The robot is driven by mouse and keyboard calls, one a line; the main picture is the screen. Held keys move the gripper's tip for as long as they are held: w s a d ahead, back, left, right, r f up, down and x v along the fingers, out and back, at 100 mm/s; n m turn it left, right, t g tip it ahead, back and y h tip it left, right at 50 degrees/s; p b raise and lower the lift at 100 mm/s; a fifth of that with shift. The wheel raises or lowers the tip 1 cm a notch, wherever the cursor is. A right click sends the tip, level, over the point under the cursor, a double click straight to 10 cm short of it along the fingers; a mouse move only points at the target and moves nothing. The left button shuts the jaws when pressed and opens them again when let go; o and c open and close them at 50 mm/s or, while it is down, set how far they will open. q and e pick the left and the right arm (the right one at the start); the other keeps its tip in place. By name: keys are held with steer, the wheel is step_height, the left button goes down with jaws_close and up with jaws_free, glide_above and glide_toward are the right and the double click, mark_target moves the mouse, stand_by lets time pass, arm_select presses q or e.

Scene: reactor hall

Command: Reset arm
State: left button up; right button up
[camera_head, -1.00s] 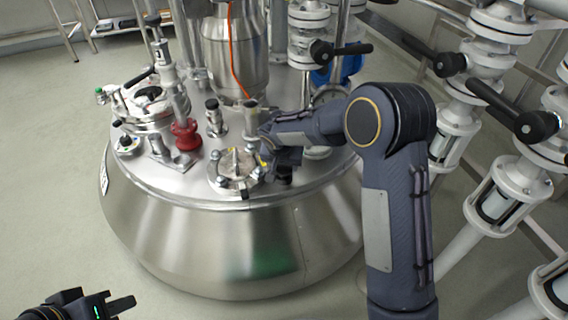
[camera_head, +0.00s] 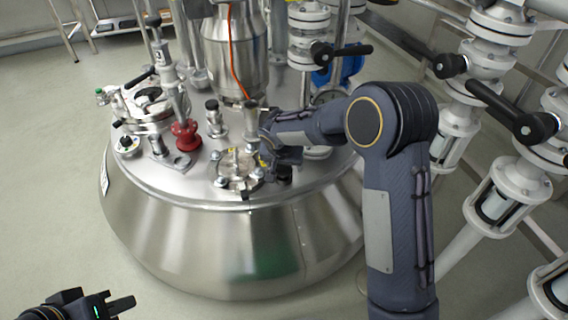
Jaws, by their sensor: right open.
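My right arm (camera_head: 392,200) comes up from the lower right and bends left over the reactor lid. My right gripper (camera_head: 264,160) is at the lid, beside the small clamped round hatch (camera_head: 236,172). Its fingers are dark and partly hidden by the wrist; I see nothing held between them, and I cannot tell whether they touch the hatch. My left gripper (camera_head: 128,306) is at the lower left corner, over the floor, with a green light on it. Its fingers are partly cut off by the frame edge, so its opening is unclear.
The steel reactor vessel (camera_head: 225,245) fills the middle. On its lid stand a red fitting (camera_head: 186,135), a larger open-looking hatch (camera_head: 150,105) and a steel cylinder (camera_head: 234,55). White pipes and black-handled valves (camera_head: 510,185) crowd the right. The floor (camera_head: 45,180) at left is clear.

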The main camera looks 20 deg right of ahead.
steer(key=p+v, duration=0.2)
steer(key=v, duration=0.4)
steer(key=shift+r, duration=0.1)
steer(key=s+d+r+y, duration=0.1)
steer(key=s+d+r, duration=0.35)
steer(key=s, duration=0.25)
steer(key=s+d+r+y, duration=0.25)
steer(key=s+r, duration=0.25)
steer(key=s, duration=0.3)
steer(key=s+a+n+t+y, duration=0.2)
steer(key=s+n, duration=0.2)
steer(key=s, duration=1.5)
step_height(320, 180, up, 35)
steer(key=p, duration=3.4)
steer(key=shift+w+f+p, duration=0.15)
steer(key=shift+w+p, duration=0.1)
steer(key=shift+p, duration=0.1)
